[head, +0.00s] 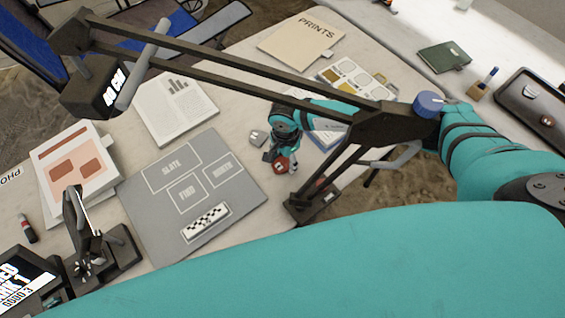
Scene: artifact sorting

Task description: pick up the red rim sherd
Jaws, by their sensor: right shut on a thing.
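The red rim sherd (281,165), a small red piece with a pale mark, is at the fingertips of my right gripper (279,158) in the head view. My right gripper is shut on it, just right of the grey board (140,200). The fingers partly cover the sherd, and I cannot tell whether it is clear of the table. The right forearm passes behind a dark jointed lamp arm. My left gripper is not in view.
The dark lamp arm (230,68) crosses above the table, with its post (325,187) close right of the gripper. A small grey piece (257,138) lies left of the gripper. A paint-like tray (355,78) and a PRINTS folder (300,40) lie behind. The board has bare outlined areas.

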